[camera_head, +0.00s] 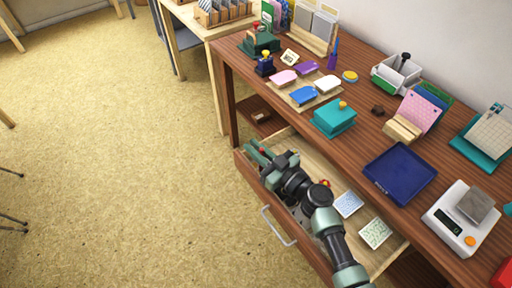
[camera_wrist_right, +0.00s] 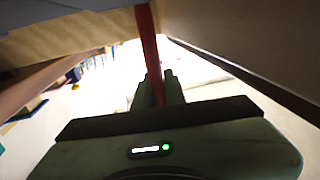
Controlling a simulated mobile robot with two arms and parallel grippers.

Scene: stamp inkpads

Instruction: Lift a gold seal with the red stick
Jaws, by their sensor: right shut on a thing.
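A long red stick (camera_wrist_right: 150,45) runs down from the top of the right wrist view and passes between the two fingers. My right gripper (camera_wrist_right: 156,88) is shut on it. In the head view my right gripper (camera_head: 257,156) is at the left end of the open drawer, and a small red tip (camera_head: 262,150) shows at its fingers. I cannot make out a gold part on the stick; it is hidden or out of frame. A small red and gold thing (camera_head: 325,183) shows beside my arm in the drawer; I cannot tell what it is. My left gripper is not in view.
The open wooden drawer (camera_head: 395,250) holds a blue patterned card (camera_head: 348,204) and a green patterned card (camera_head: 375,233). The tabletop above holds a teal box (camera_head: 334,117), a navy tray (camera_head: 400,173) and a scale (camera_head: 460,220).

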